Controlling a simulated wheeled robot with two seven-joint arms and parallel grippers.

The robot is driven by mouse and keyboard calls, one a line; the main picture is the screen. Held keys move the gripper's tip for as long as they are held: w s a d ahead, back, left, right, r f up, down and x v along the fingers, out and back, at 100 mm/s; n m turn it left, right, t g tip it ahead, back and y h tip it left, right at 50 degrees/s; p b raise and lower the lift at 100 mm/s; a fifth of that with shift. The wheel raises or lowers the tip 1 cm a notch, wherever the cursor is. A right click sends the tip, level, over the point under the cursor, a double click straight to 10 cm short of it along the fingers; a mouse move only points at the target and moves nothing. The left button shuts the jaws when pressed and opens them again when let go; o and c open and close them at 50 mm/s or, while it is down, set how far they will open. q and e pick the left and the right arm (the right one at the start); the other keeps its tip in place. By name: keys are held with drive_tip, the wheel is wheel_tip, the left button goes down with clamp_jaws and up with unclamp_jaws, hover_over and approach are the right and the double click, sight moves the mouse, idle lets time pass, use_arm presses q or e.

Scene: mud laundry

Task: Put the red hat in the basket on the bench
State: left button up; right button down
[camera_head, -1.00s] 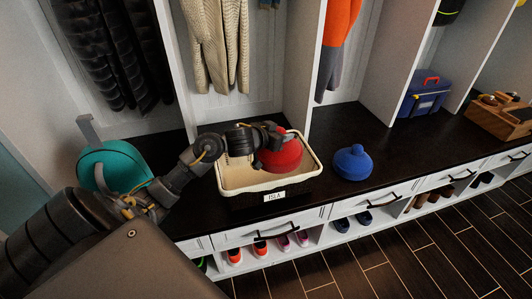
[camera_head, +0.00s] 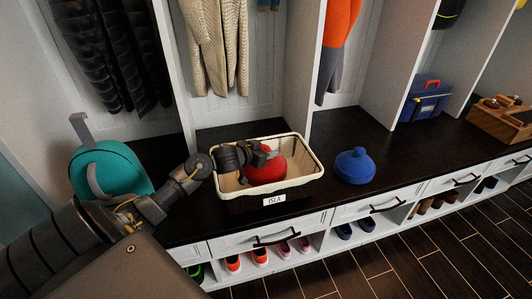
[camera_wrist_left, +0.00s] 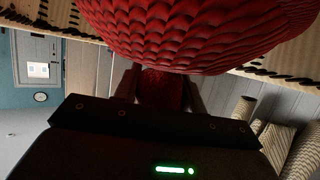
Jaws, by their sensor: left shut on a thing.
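The red hat (camera_head: 268,170) is down inside the cream basket (camera_head: 292,184), which stands on the dark bench and has a label reading "ISLA". The hat sits below the rim, towards the right and middle of the basket. I cannot tell whether it touches the bottom. My left gripper (camera_head: 262,157) is over the basket and shut on the hat's top. In the left wrist view the knitted red hat (camera_wrist_left: 200,35) fills the upper part, and a red piece of it is between the fingers (camera_wrist_left: 160,92). My right gripper is not in view.
A blue hat (camera_head: 354,166) rests on the bench (camera_head: 400,150) right of the basket. A teal helmet-like thing (camera_head: 108,170) is at left, near my arm. A blue toolbox (camera_head: 425,100) and wooden caddy (camera_head: 500,122) stand farther right. Upright dividers separate the cubbies.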

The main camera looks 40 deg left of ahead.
use_arm(q)
drive_tip(key=shift+f, duration=0.3)
drive_tip(key=shift+f, duration=0.25)
drive_tip(key=o, duration=1.2)
drive_tip(key=shift+o, duration=0.2)
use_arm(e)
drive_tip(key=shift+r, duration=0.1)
use_arm(q)
drive_tip(key=shift+r, duration=0.15)
drive_tip(key=p+v, duration=0.3)
drive_tip(key=v, duration=0.9)
drive_tip(key=shift+r, duration=0.45)
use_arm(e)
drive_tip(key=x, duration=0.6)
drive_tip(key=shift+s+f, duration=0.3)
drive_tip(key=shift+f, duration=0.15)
use_arm(q)
drive_tip(key=shift+s+d, duration=0.1)
drive_tip(key=shift+d, duration=0.05)
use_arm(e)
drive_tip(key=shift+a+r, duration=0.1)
